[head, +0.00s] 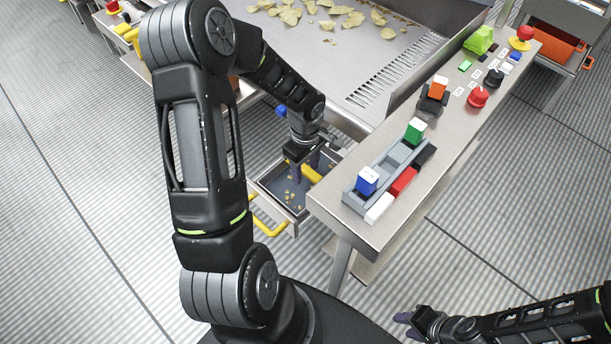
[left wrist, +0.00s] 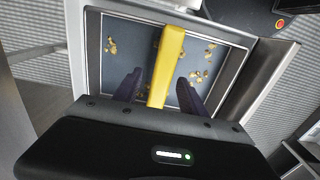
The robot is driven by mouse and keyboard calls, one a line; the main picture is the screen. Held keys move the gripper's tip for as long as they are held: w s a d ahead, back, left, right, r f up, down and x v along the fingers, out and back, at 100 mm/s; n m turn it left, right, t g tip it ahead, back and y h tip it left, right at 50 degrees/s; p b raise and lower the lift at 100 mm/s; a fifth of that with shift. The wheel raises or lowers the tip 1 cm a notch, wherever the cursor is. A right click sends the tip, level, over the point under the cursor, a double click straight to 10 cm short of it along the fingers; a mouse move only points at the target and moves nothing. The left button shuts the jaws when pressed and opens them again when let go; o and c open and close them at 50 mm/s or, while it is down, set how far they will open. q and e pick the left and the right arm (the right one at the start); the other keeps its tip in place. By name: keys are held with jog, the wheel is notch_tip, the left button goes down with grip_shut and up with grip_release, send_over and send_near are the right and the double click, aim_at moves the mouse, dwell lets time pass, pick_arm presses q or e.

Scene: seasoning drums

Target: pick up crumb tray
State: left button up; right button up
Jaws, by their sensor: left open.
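The crumb tray (head: 273,181) is a dark, shallow tray with yellow crumbs and a yellow bar handle (head: 311,174) across its middle. It sits in a pulled-out metal drawer below the machine. In the left wrist view the tray (left wrist: 125,60) fills the centre, with the yellow handle (left wrist: 166,65) running along it. My left gripper (head: 305,172) is over the tray, pointing down. In the left wrist view, its dark purple fingers (left wrist: 160,88) are apart, one on each side of the handle. My right gripper (head: 404,326) is at the bottom, away from the tray, its fingers apart.
The drawer has a yellow front handle (head: 268,226). The machine bed (head: 315,62) with chips lies above. The striped floor at left is clear.

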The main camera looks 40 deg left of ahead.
pick_arm(q)
jog(key=shift+c, duration=0.3)
grip_shut()
dwell(0.6)
